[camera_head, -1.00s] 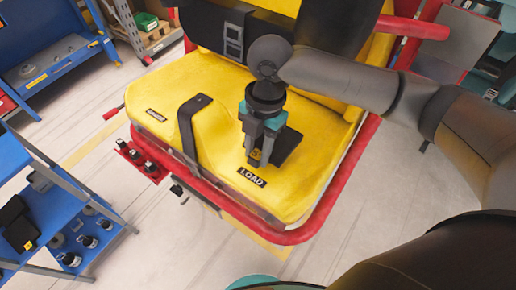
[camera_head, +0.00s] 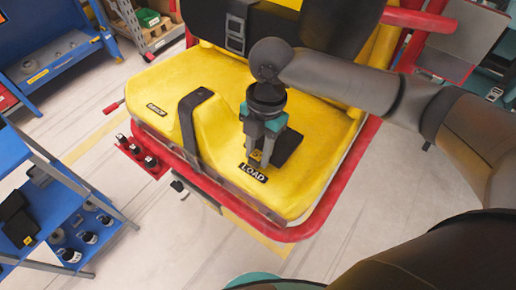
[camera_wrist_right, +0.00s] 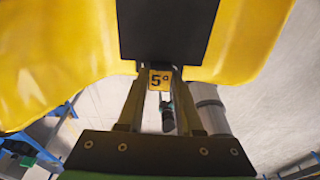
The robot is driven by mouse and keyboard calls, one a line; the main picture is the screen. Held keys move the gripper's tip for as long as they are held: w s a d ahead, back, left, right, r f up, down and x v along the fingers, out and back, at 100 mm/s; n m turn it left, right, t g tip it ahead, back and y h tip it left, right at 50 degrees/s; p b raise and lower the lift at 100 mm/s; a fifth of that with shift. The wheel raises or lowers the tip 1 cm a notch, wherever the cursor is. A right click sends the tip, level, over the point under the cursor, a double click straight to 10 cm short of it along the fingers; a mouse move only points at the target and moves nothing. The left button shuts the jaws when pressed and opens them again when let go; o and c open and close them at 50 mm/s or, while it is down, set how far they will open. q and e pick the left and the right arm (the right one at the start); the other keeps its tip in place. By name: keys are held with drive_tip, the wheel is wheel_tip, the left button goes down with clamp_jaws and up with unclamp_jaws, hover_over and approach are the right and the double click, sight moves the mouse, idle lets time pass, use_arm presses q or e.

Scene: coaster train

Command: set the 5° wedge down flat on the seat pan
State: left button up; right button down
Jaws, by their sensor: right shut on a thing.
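The 5° wedge is a flat black block (camera_head: 287,149) with a yellow "5°" label, which faces my right wrist camera (camera_wrist_right: 160,79). My right gripper (camera_head: 257,158) points down over the seat and is shut on the wedge's labelled end. The wedge lies over the right half of the yellow seat pan (camera_head: 312,160), behind the "LOAD" label (camera_head: 254,173). It looks roughly level and very near the pan. I cannot tell whether its underside touches. In the wrist view, the wedge's black body (camera_wrist_right: 168,28) extends away from the fingers over yellow. My left gripper is not in view.
A black strap (camera_head: 188,125) crosses the seat's middle. A red tube frame (camera_head: 335,195) runs around the pan. The seat back with a black harness (camera_head: 236,35) rises behind. A blue shelf cart (camera_head: 60,210) stands at the left.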

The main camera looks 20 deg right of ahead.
drive_tip(key=shift+f, duration=0.1)
drive_tip(key=shift+s+a+f+b, duration=0.1)
drive_tip(key=shift+f+b, duration=0.15)
drive_tip(key=shift+f, duration=0.3)
drive_tip(key=shift+s+a+f+b, duration=0.1)
drive_tip(key=shift+f+b, duration=0.1)
drive_tip(key=shift+f, duration=0.3)
drive_tip(key=shift+p, duration=0.55)
drive_tip(key=shift+f, duration=0.35)
idle(0.8)
drive_tip(key=c, duration=0.5)
unclamp_jaws()
